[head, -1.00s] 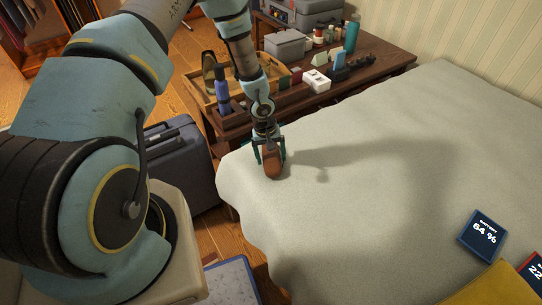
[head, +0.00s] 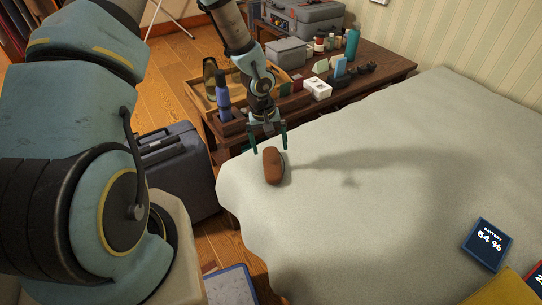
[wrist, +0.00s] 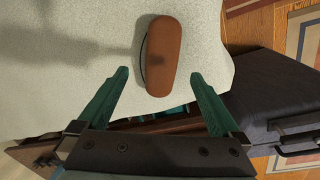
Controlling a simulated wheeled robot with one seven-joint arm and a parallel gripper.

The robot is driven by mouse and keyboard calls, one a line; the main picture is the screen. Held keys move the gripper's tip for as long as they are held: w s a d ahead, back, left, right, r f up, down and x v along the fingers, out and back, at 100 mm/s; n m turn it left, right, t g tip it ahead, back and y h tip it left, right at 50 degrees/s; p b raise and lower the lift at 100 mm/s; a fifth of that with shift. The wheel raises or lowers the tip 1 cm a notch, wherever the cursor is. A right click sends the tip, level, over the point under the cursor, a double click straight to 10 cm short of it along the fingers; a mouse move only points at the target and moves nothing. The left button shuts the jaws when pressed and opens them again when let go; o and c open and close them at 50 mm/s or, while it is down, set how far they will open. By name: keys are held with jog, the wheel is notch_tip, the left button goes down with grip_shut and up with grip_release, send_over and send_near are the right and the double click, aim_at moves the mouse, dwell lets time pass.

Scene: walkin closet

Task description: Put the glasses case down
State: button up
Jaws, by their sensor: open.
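The brown glasses case (head: 273,166) lies on the pale bed cover (head: 350,200), near the bed's corner by the wooden table. My gripper (head: 269,147) is open and empty, just above and behind the case in the head view. In the wrist view, the case (wrist: 163,56) lies ahead of the two spread green fingers (wrist: 160,82), with its near end between the fingertips. The fingers do not touch it.
A wooden table (head: 395,68) beside the bed holds a tray (head: 204,95), bottles, boxes and a grey case. A dark suitcase (head: 180,165) stands on the floor left of the bed.

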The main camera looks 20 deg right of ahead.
jog(key=w+a+r+t+y, duration=0.1)
jog(key=w+a+r, duration=0.3)
jog(key=a+r, duration=1)
jog(key=s+a+r+n+t, duration=0.1)
jog(key=s+a+r, duration=0.35)
jog(key=a, duration=0.35)
jog(key=s+a+r+n, duration=0.1)
jog(key=s+a+r, duration=0.2)
jog(key=a+r, duration=0.35)
jog(key=g+h+p, duration=0.1)
jog(key=g+p, duration=0.1)
send_near(274, 173)
notch_tip(274, 173, down, 4)
jog(key=shift+s+a+r+n, duration=0.1)
jog(key=shift+r+n, duration=0.1)
jog(key=shift+n, duration=0.2)
jog(key=shift+d+f+p, duration=0.2)
jog(key=shift+f+p, duration=0.2)
jog(key=shift+f, duration=0.6)
jog(key=shift+d+f+p, duration=0.2)
jog(key=shift+f+p, duration=0.2)
jog(key=shift+f, duration=0.6)
jog(key=shift+d+f+p, duration=0.2)
jog(key=shift+f+p, duration=0.2)
jog(key=shift+f, duration=0.6)
